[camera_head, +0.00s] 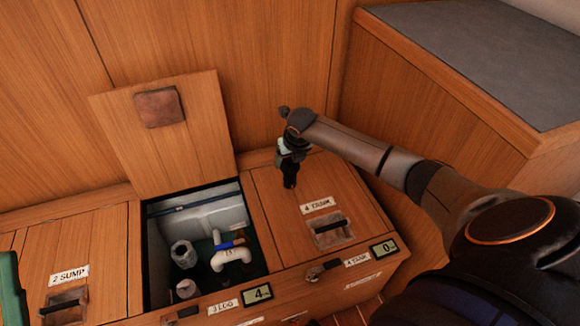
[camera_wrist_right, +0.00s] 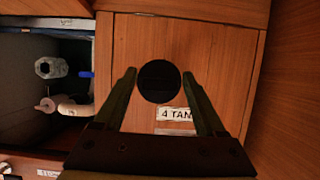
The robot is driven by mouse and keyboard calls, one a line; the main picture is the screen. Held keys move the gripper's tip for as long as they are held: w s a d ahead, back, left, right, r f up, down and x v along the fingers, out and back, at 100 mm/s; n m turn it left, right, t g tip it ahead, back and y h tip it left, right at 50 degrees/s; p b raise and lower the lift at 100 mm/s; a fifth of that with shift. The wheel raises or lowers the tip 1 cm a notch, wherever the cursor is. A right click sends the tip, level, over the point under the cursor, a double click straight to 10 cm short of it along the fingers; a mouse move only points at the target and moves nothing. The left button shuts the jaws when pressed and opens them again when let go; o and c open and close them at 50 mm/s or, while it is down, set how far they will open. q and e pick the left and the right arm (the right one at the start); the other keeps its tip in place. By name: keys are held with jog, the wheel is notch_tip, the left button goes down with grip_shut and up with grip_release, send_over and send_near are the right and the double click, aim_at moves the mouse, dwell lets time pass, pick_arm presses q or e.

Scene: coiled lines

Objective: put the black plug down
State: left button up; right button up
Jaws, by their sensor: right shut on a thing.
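My right gripper (camera_head: 289,156) is shut on the black plug (camera_head: 290,181), over the closed wooden lid marked 4 TANK (camera_head: 270,196). In the right wrist view the plug (camera_wrist_right: 159,82) shows as a dark round disc between the two fingers of the gripper (camera_wrist_right: 160,75). The lid (camera_wrist_right: 135,35) lies behind it, and the plug's edge comes close to the 4 TANK label (camera_wrist_right: 175,114). I cannot tell whether the plug touches the lid. My left gripper is not in view.
Left of that lid is an open compartment (camera_head: 158,245) with a white pipe fitting (camera_head: 230,256) and grey fittings (camera_head: 184,254). Its raised lid (camera_head: 190,130) leans against the back wall. A closed lid marked 2 SUMP (camera_head: 95,245) is further left. A grey-topped bench (camera_head: 480,50) stands at right.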

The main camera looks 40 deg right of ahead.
jog(key=shift+f, duration=1.1)
jog(key=shift+f, duration=0.2)
jog(key=o, duration=1.5)
